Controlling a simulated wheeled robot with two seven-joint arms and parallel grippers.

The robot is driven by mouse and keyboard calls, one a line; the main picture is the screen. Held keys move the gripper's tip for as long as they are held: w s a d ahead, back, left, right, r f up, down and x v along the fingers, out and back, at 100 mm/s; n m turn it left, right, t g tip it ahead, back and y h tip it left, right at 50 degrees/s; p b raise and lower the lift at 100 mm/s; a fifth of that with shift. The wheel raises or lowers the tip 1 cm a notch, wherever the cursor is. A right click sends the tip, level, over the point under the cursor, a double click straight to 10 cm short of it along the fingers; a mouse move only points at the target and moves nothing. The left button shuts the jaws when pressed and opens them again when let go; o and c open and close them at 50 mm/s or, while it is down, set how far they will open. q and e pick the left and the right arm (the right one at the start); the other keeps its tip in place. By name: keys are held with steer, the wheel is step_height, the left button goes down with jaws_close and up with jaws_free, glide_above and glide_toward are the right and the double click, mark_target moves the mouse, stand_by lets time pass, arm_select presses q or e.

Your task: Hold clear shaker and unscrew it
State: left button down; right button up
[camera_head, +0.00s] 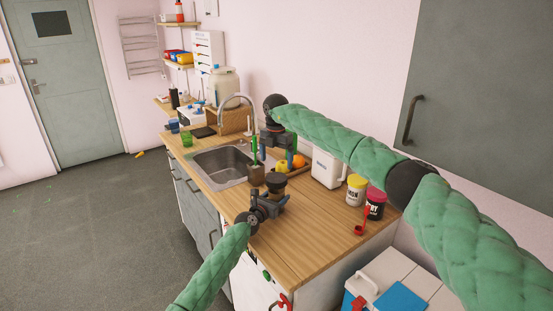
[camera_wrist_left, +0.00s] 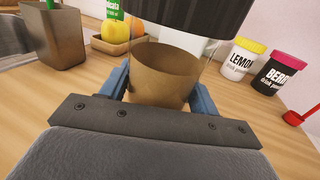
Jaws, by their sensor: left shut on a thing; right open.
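The clear shaker (camera_wrist_left: 165,72) has a brown lower part and a wide black lid (camera_wrist_left: 195,14) above it. My left gripper (camera_wrist_left: 160,98) is shut around the brown lower part, with a blue finger on each side. In the head view the black lid (camera_head: 276,180) shows just above my left gripper (camera_head: 272,204), over the counter. Whether the shaker touches the counter is hidden. My right gripper (camera_head: 275,150) is open, pointing down behind and above the shaker, apart from it.
A brown holder (camera_head: 257,174) stands by the sink (camera_head: 222,163). Behind are a fruit tray (camera_head: 299,171) and a white jug (camera_head: 327,168). Yellow-lidded (camera_head: 355,190) and pink-lidded (camera_head: 375,203) tubs and a red scoop (camera_head: 361,226) stand right. The front counter is clear.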

steer(key=m, duration=0.8)
steer(key=shift+f+m, duration=0.1)
steer(key=shift+m, duration=0.3)
